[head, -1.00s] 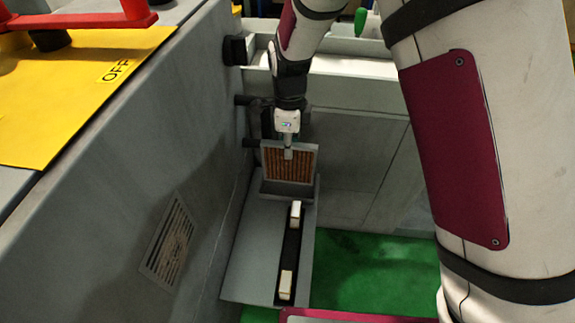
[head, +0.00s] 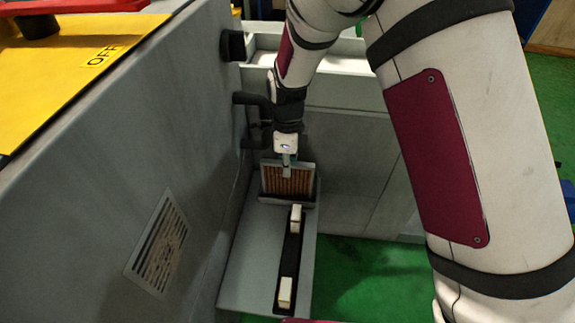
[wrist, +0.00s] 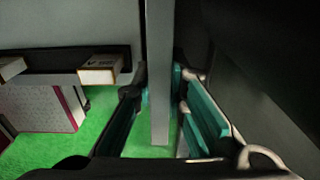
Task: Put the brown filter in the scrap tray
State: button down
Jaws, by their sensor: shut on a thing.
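The brown filter (head: 287,181) is a pleated panel in a grey frame, standing upright in the middle of the head view. Its lower edge meets a grey holder (head: 287,203) at the far end of a grey shelf; I cannot tell whether it rests inside. My gripper (head: 287,168) is shut on its top edge, from above. In the wrist view my gripper (wrist: 160,95) has teal pads on either side of the filter's thin grey edge (wrist: 158,60). I cannot identify the scrap tray with certainty.
The grey shelf (head: 245,255) carries a black strip with two white blocks (head: 296,218). A grey machine wall with a vent (head: 160,243) stands close on the left, with dark pipes (head: 252,98) near my arm. A white-topped grey cabinet (head: 345,90) stands behind. Green floor (head: 365,265) is clear at right.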

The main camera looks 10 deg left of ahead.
jog(key=c, duration=1.6)
grip_release()
jog(key=shift+f, duration=0.15)
notch_tip(320, 180, up, 12)
jog(key=p, duration=0.4)
jog(key=shift+r, duration=0.2)
